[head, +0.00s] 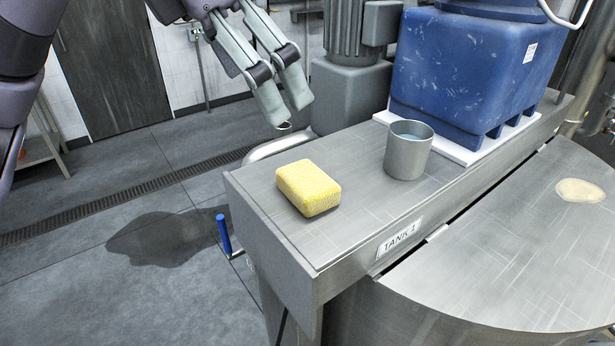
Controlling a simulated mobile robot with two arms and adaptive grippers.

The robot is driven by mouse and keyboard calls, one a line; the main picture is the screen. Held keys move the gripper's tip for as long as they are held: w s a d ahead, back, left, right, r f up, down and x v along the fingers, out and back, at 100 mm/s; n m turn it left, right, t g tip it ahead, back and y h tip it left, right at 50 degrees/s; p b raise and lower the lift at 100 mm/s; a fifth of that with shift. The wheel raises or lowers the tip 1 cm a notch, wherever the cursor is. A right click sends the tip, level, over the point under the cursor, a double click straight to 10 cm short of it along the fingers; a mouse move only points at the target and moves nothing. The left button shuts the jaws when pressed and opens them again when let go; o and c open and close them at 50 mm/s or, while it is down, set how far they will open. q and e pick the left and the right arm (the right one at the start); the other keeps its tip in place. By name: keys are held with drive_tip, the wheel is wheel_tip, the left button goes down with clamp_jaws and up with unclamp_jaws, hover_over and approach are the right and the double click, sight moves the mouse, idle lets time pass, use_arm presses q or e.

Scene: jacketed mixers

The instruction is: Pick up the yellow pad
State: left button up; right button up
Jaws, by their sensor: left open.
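The yellow pad (308,187) is a thick rectangular block lying flat near the left end of the steel ledge (345,236). My left gripper (286,108) hangs above and behind the pad, pointing down, with nothing between its fingers. It is open and apart from the pad. My right gripper is not in view.
A steel cup with liquid (408,150) stands right of the pad. Behind it a blue container (470,70) sits on a white board. A grey motor housing (350,90) stands behind the ledge. A pale puddle (580,190) lies on the tank lid (500,270).

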use_arm(q)
drive_tip(key=p, duration=0.3)
hover_over(307, 176)
drive_tip(key=s+a, duration=0.2)
wheel_tip(307, 176, down, 10)
drive_tip(key=shift+d+f, duration=0.1)
drive_tip(key=shift+d, duration=0.05)
drive_tip(key=shift+d+f, duration=0.1)
drive_tip(key=shift+f, duration=0.1)
drive_tip(key=p+x, duration=0.1)
drive_tip(key=x, duration=0.1)
drive_tip(key=w+p+x, duration=0.1)
drive_tip(key=p+x, duration=0.1)
drive_tip(key=shift+d+f, duration=0.1)
drive_tip(key=shift+f, duration=0.15)
drive_tip(key=shift+w+d+f, duration=0.1)
drive_tip(key=shift+f, duration=0.2)
drive_tip(key=shift+c, duration=0.3)
drive_tip(key=c, duration=1.2)
drive_tip(key=shift+r, duration=0.1)
